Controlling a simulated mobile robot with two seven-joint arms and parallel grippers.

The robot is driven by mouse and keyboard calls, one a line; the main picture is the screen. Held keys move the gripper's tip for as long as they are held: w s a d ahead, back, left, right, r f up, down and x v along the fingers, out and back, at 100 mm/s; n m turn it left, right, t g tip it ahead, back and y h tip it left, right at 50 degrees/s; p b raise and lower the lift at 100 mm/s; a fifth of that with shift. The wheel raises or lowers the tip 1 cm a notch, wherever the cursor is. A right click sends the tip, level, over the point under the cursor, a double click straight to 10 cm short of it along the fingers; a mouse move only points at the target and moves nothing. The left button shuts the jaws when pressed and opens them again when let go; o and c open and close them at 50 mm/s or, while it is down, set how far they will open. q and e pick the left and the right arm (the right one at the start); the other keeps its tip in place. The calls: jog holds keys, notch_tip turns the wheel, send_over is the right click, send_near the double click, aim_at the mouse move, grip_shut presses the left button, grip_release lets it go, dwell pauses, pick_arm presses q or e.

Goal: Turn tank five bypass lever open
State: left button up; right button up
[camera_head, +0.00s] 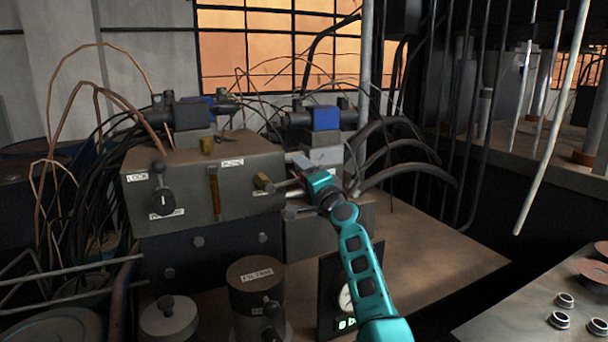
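A grey-brown control box (187,158) stands on the bench, left of centre. Its front carries a black lever with a round knob (162,198), between small white labels, at the left. I cannot tell which of these is the tank five bypass lever; most lettering is too small to read. My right gripper (303,164), on a teal arm from below, is at the box's right end, close to the brass handle. Its fingers are too small to judge. My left gripper is not in view.
A dark cylinder (256,285) with a label and a gauge panel (335,290) stand in front of the box. Cables crowd the left and back. Thick black hoses (400,150) lie behind my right arm. The bench (440,262) is bare at right.

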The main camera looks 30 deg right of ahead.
jog(key=shift+s+a+f, duration=0.1)
jog(key=shift+s+f, duration=0.05)
jog(key=shift+s, duration=0.55)
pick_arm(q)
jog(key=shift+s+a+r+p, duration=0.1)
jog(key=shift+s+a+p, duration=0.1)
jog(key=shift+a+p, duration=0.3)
pick_arm(e)
jog(key=s+f, duration=0.1)
jog(key=s, duration=0.5)
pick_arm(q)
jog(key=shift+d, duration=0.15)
pick_arm(e)
jog(key=shift+f, duration=0.1)
